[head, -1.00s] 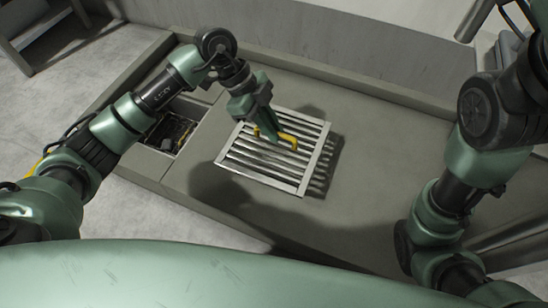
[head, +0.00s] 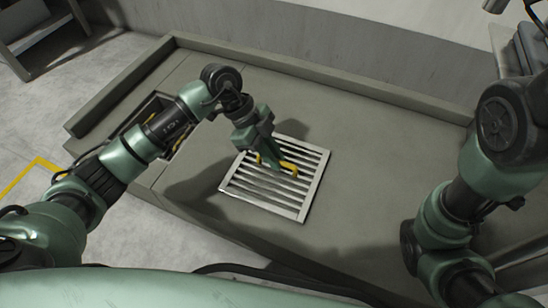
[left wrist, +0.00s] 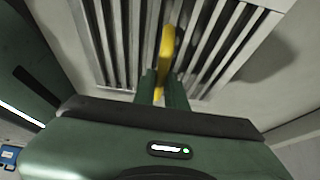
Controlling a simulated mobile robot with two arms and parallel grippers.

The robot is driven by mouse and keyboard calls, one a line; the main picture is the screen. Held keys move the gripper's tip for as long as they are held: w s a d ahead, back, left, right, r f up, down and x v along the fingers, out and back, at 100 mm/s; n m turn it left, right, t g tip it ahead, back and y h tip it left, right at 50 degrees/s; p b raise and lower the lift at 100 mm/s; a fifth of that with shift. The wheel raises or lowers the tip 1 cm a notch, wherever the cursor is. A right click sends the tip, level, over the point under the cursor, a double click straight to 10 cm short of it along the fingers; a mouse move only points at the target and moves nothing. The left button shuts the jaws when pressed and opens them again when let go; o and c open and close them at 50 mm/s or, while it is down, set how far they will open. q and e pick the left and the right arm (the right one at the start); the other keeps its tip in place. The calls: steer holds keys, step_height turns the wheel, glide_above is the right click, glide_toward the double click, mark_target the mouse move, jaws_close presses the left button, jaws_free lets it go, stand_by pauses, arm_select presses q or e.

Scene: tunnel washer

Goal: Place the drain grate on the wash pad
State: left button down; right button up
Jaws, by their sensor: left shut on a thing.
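The drain grate (head: 268,185) is a pale metal square with parallel bars and a yellow handle (head: 288,167). It lies flat over the grey wash pad (head: 385,165), very close to or touching it; I cannot tell which. My left gripper (head: 265,155) points down at the grate's middle, shut on the yellow handle. In the left wrist view the gripper's fingers (left wrist: 164,88) close around the handle (left wrist: 166,50), with the grate's bars (left wrist: 207,38) beyond. My right arm shows at the right, but its gripper is out of view.
A recessed drain opening (head: 152,108) lies at the pad's left side, partly hidden by my left arm. A low raised curb (head: 300,76) runs along the back, with a wall behind. Bare pad lies right of the grate. A yellow line (head: 22,176) marks the left floor.

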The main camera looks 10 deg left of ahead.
arm_select(q)
steer(key=shift+r, duration=0.15)
steer(key=c, duration=1.5)
jaws_free()
steer(key=shift+o, duration=0.2)
